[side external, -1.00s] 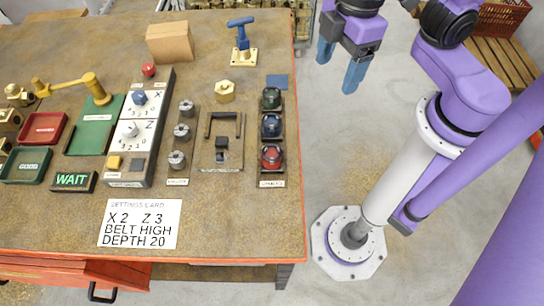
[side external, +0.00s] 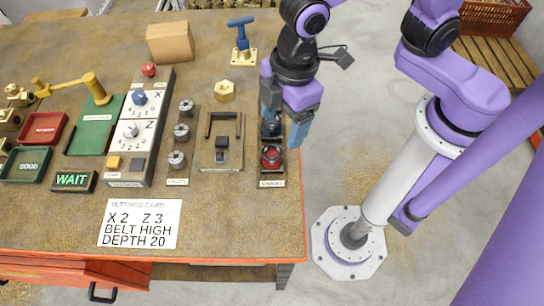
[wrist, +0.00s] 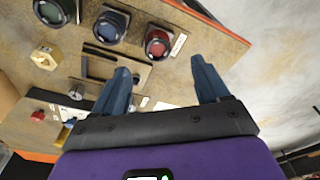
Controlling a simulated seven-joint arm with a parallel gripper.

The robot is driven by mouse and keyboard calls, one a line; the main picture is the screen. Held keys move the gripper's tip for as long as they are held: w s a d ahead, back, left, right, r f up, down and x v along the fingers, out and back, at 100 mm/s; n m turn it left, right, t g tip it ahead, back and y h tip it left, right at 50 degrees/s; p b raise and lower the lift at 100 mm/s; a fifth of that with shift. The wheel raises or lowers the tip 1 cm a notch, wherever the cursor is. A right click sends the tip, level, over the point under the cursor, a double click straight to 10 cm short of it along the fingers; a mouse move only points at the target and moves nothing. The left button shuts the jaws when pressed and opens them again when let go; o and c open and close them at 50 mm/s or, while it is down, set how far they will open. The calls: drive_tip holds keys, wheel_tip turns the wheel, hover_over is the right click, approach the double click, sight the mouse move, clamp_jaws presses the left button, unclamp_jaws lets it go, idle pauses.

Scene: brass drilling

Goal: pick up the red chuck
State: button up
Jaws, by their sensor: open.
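The red chuck (side external: 271,157) is a short round piece with a red band, in the front slot of the chuck rack at the table's right side. It also shows in the wrist view (wrist: 158,42), beyond and between my fingertips. My gripper (side external: 285,126) is open and empty, above the rack, with its blue fingers over the blue chuck's area. In the wrist view my fingers (wrist: 160,68) are spread wide. The blue chuck (wrist: 110,27) sits beside the red one and is partly hidden by my gripper in the side view. The green chuck (wrist: 52,11) is hidden there.
A black-framed lever panel (side external: 221,143) stands left of the rack, with several grey collets (side external: 181,132) further left. A settings card (side external: 140,223) lies at the front. A brass hex nut (side external: 225,91) and blue-handled tool (side external: 242,40) stand behind. The front right tabletop is clear.

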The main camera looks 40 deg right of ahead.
hover_over(273, 156)
drive_tip(key=d, duration=0.1)
drive_tip(key=f, duration=0.5)
drive_tip(key=shift+s, duration=0.35)
drive_tip(key=shift+w+a+f, duration=0.1)
drive_tip(key=shift+a+f, duration=0.05)
drive_tip(key=shift+f, duration=0.7)
drive_tip(key=shift+w+a+f, duration=0.15)
drive_tip(key=shift+a+f, duration=0.05)
drive_tip(key=shift+f, duration=0.7)
drive_tip(key=shift+w+a+f, duration=0.1)
drive_tip(key=shift+a+f, duration=0.05)
drive_tip(key=shift+f, duration=0.7)
drive_tip(key=shift+c, duration=0.3)
clamp_jaws()
